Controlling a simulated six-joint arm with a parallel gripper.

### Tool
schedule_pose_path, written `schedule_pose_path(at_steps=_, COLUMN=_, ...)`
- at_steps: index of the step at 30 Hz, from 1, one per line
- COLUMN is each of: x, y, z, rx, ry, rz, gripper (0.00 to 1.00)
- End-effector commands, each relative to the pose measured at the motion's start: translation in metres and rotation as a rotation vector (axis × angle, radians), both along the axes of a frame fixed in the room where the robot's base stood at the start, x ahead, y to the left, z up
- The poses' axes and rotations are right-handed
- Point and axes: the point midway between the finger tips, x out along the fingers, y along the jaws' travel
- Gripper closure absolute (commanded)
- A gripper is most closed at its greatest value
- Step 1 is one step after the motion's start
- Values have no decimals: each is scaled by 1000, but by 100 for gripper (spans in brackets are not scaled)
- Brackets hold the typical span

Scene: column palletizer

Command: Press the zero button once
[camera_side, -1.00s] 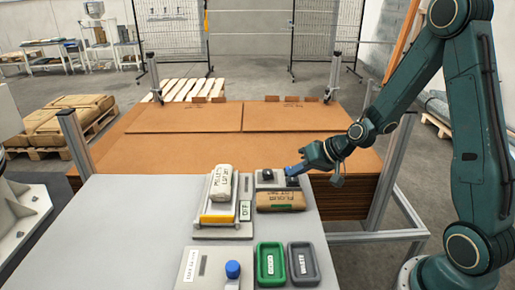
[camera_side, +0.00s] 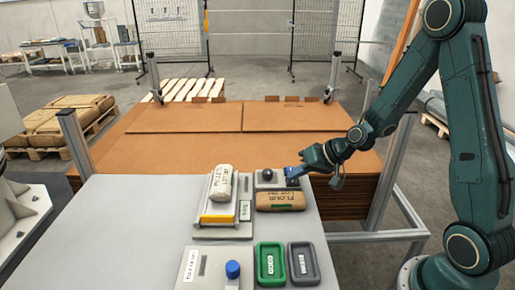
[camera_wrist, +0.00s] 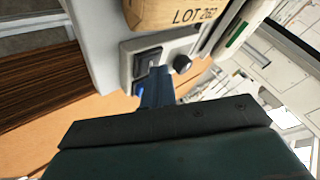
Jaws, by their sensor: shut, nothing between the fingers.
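A small grey control panel (camera_side: 265,185) lies at the back right of the grey table. It carries a black round knob (camera_side: 268,174) and a dark square button, partly hidden behind my fingers. In the wrist view the dark square button (camera_wrist: 147,58) shows beside the black knob (camera_wrist: 182,64), with a blue patch (camera_wrist: 138,88) below it. I can read no zero label. My gripper (camera_side: 289,174) is shut and empty, its blue fingers at the square button's end of the panel. In the wrist view my fingertips (camera_wrist: 158,74) overlap the button's edge; contact cannot be told.
A brown flour bag (camera_side: 281,201) lies just in front of the panel. A scale (camera_side: 222,233) with a pale bag (camera_side: 222,182) stands to its left. Green (camera_side: 270,264) and grey (camera_side: 303,264) trays and a blue-topped knob (camera_side: 233,269) are at the front. The table's left is clear.

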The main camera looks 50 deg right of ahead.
Motion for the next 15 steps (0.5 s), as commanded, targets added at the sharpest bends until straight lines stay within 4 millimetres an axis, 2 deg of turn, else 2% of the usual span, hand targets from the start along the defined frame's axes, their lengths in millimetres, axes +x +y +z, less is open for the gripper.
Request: schedule_pose_path(at_steps=15, x=0, y=0, z=6, rx=-1, ry=1, rz=1, gripper=100)
